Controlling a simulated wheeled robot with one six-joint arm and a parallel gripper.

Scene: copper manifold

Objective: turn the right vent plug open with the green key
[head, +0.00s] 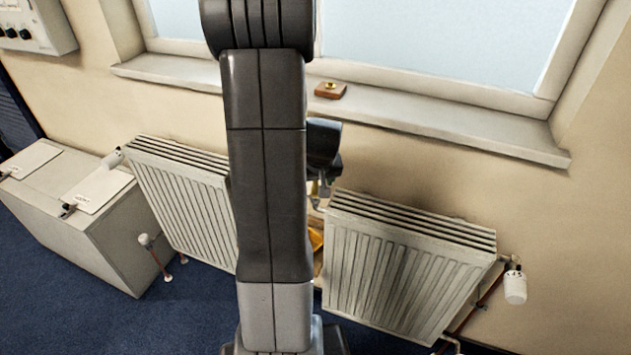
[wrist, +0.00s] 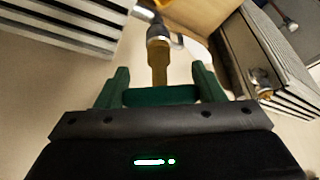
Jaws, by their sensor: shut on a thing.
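My gripper (wrist: 160,78) is shut on the green key (wrist: 160,97) in the wrist view. The key's green handle lies across between the fingers, and its brass shaft points away to a grey metal end. In the head view my gripper (head: 319,188) is small and partly hidden by my arm, in the gap between two radiators. The right radiator (head: 405,265) shows in the head view. In the wrist view a small brass and silver fitting (wrist: 261,82) sits on its end face, probably the right vent plug. The key's tip looks apart from this fitting.
The left radiator (head: 185,190) is left of my arm. An orange object (head: 316,236) lies low between the radiators, partly hidden. A wooden block (head: 330,90) with a brass piece stands on the windowsill (head: 430,115). A grey cabinet (head: 95,240) stands far left.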

